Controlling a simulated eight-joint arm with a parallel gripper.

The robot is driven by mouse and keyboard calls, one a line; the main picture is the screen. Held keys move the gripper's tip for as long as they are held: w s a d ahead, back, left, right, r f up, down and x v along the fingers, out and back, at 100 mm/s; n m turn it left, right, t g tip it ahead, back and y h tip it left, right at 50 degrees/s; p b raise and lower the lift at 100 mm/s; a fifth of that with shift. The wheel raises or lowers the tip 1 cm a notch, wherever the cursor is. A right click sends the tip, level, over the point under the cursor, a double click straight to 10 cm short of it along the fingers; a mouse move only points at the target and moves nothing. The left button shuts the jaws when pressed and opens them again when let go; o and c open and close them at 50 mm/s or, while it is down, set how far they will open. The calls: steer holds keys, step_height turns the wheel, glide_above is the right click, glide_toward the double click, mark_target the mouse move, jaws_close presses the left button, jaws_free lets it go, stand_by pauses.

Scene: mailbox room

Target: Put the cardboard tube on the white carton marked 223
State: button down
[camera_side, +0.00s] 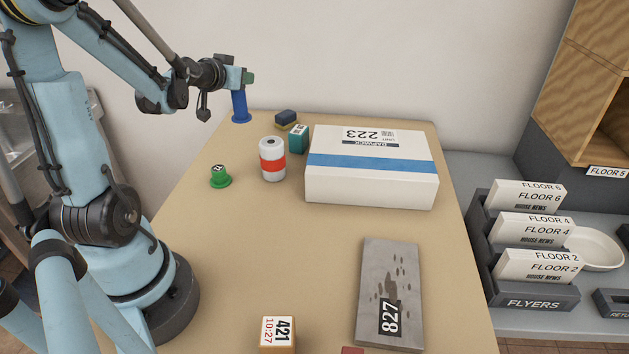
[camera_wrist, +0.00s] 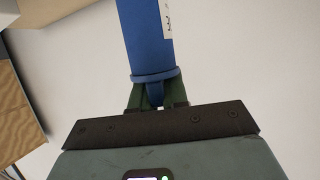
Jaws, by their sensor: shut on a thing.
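The blue tube (camera_side: 239,105) is upright at the table's back left corner in the side view, with a wider rim at its lower end. I cannot tell whether it touches the table. My gripper (camera_side: 248,77) is at its upper end, shut on it. In the wrist view the tube (camera_wrist: 146,40) carries a white label, and its rimmed end is near my fingers (camera_wrist: 158,98). The white carton marked 223 (camera_side: 325,184) lies flat towards the back right of the table, with a blue stripe across it. Its top is clear.
In front lie a grey slab marked 827 (camera_side: 377,270) and an orange box marked 421 (camera_side: 278,335).

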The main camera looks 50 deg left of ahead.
steer(key=w+d+r+m+t+h, duration=0.1)
steer(key=w+d+r+m+h, duration=0.15)
steer(key=w+d, duration=0.4)
steer(key=w+d+r+m+t+h, duration=0.1)
steer(key=w+d+r+m+h, duration=0.2)
steer(key=d, duration=0.7)
steer(key=w+d+r+m+g+h, duration=0.1)
steer(key=d+r+m+h, duration=0.15)
steer(key=d, duration=0.95)
steer(key=w+d+r+m+h, duration=0.15)
steer(key=d+h, duration=0.25)
steer(key=d, duration=0.8)
steer(key=w+a+f, duration=0.5)
steer(key=a+f, duration=0.5)
steer(key=shift+f+m, duration=0.25)
steer(key=shift+m, duration=0.2)
steer(key=shift+a, duration=0.1)
steer(key=c, duration=1.1)
jaws_free()
steer(key=shift+f, duration=0.1)
steer(key=shift+c, duration=0.2)
